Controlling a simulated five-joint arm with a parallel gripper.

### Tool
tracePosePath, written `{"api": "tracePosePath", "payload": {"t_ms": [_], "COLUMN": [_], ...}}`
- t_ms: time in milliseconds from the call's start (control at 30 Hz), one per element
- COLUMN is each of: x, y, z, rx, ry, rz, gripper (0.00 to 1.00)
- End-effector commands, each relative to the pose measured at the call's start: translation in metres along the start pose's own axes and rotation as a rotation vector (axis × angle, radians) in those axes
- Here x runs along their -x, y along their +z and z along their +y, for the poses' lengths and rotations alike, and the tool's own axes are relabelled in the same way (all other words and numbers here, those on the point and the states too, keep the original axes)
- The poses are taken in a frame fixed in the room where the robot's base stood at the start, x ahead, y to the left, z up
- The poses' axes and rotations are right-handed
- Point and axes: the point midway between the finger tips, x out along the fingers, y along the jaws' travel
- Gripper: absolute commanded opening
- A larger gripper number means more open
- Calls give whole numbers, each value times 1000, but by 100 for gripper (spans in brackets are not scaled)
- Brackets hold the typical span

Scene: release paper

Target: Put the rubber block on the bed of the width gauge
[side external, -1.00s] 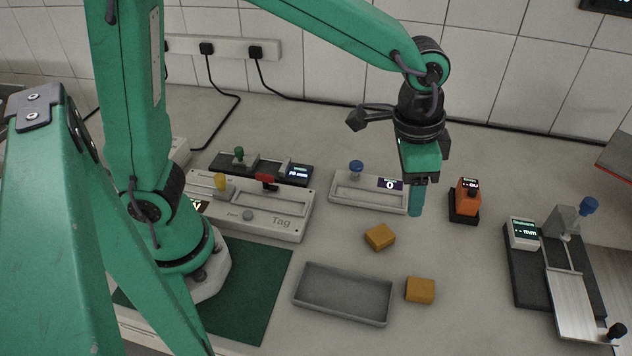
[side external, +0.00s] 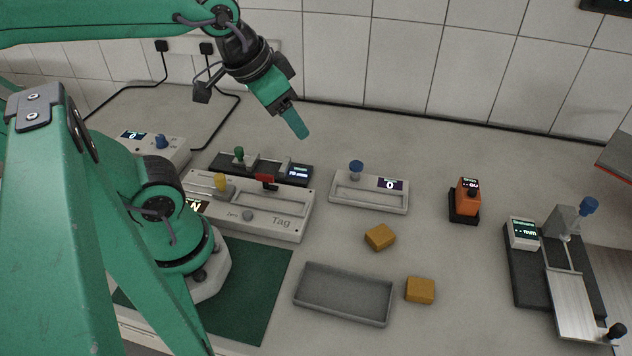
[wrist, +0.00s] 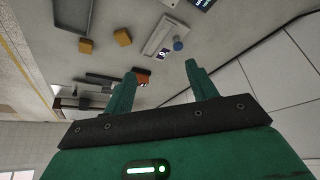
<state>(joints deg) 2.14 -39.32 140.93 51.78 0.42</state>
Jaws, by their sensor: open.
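Two ochre blocks lie on the bench: one (side external: 380,237) behind the tray's right end, the other (side external: 420,290) right of the tray. They also show in the wrist view, one (wrist: 122,37) and the other (wrist: 85,46). Which is the rubber block I cannot tell. Two devices have mm displays: a dark one with a green knob (side external: 270,168) at the back left, and one with a metal bed (side external: 573,302) at the right. I cannot read which is the width gauge. My gripper (side external: 296,130) is raised, up and left of the blocks; its fingers (wrist: 158,82) are apart and empty.
A grey tray (side external: 345,312) stands at the front middle, its inside empty. The "Tag" device (side external: 283,222), a blue-knobbed unit (side external: 360,198) and an orange unit (side external: 467,200) stand around. The bench between blocks and right-hand device is clear.

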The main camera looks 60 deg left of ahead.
Motion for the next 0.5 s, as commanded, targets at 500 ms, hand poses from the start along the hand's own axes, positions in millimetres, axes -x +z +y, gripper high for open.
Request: {"api": "tracePosePath", "payload": {"t_ms": [500], "x": [3], "y": [12], "z": [-8], "rx": [41], "ry": [-17], "rz": [27], "gripper": [56]}}
